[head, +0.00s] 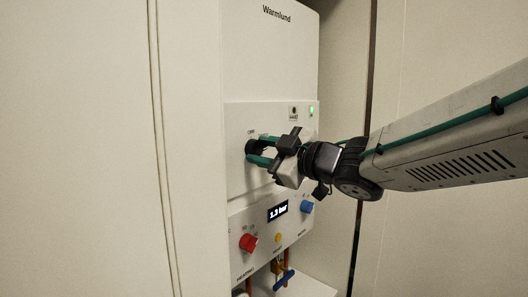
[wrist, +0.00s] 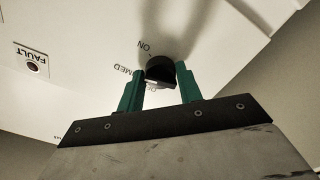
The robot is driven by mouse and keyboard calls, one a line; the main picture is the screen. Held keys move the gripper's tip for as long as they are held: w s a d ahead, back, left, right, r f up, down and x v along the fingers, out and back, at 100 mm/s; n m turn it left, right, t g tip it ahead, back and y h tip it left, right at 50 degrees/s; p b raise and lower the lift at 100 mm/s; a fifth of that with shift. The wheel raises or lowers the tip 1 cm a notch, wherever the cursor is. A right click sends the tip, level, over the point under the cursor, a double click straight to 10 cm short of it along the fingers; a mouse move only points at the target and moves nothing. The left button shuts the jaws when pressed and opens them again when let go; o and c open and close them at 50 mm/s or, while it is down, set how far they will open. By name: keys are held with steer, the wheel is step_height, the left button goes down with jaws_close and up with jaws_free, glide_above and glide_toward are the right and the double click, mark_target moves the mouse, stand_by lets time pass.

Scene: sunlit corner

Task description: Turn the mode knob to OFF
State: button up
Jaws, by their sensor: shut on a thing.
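The mode knob (head: 250,147) is a small black round knob on the white upper panel of the boiler. It also shows in the wrist view (wrist: 160,68), with printed labels beside it that look like "ON" and "MED". My gripper (head: 257,150) reaches in from the right. Its two green fingers are shut on the knob, one on each side, as the wrist view (wrist: 160,74) also shows. Small lettering above the knob is hard to read in the head view. The fingers hide part of the knob's surround, and I cannot tell which label the knob points to.
A red knob (head: 248,242), a blue knob (head: 306,207) and a display (head: 278,211) reading 1.3 bar sit on the lower panel. A green light (head: 311,111) is lit at the upper right. A FAULT lamp (wrist: 33,66) is nearby. Pipes and a blue-handled valve (head: 284,279) are below.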

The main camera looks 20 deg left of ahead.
steer(key=n, duration=0.4)
steer(key=shift+n, duration=0.3)
steer(key=n, duration=0.3)
steer(key=shift+n, duration=0.4)
steer(key=n, duration=0.3)
steer(key=shift+r, duration=0.1)
steer(key=shift+n, duration=2.2)
steer(key=o, duration=1)
